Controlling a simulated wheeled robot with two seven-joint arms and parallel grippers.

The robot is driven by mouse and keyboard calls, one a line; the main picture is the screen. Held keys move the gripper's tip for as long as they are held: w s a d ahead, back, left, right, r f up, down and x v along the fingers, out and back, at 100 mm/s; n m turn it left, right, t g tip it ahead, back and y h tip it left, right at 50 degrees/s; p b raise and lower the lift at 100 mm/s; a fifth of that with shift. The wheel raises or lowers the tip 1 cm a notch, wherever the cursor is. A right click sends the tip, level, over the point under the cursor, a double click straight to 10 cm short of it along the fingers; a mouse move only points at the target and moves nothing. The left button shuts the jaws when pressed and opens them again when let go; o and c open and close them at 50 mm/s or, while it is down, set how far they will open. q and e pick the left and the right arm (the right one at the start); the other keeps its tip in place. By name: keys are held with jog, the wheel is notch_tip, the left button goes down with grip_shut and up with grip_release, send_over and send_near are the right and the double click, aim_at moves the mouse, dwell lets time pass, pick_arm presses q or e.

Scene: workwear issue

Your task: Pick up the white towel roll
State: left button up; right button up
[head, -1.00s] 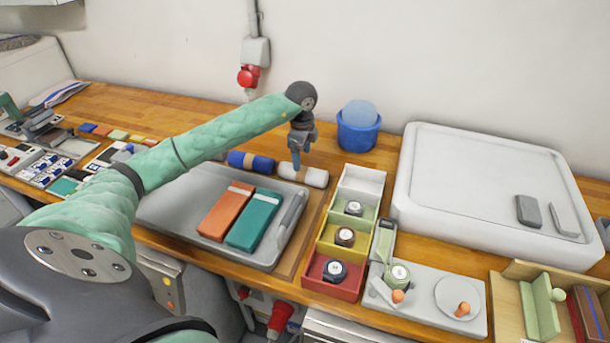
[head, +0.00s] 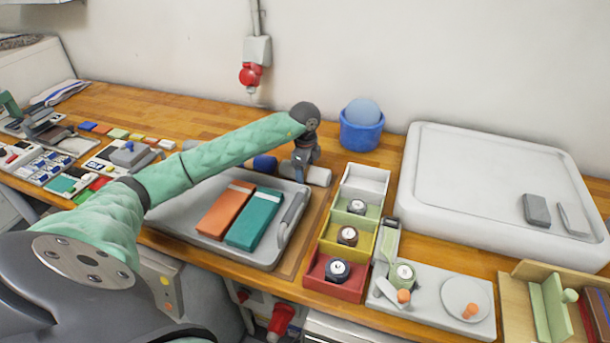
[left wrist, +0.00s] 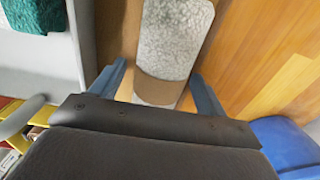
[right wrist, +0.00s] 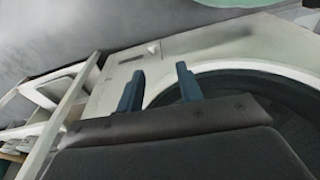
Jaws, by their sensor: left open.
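The white towel roll (head: 318,176) lies on the wooden bench behind the grey tray, partly hidden by my left gripper (head: 303,172). In the left wrist view the roll (left wrist: 174,38) is pale and speckled, with a brown band near its close end. My left gripper (left wrist: 158,74) is open there, one blue finger on each side of the banded end, with gaps between fingers and roll. My right gripper (right wrist: 158,76) shows in its wrist view, open with nothing between its fingers, away from the roll.
A dark blue roll (head: 262,164) lies just left of the white one. A blue tub (head: 360,137) stands behind right. The grey tray (head: 190,232) holds orange and teal packs in front. Coloured bins (head: 366,178) stand to the right.

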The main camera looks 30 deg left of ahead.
pick_arm(q)
jog(key=c, duration=1.1)
jog(key=shift+r, duration=0.1)
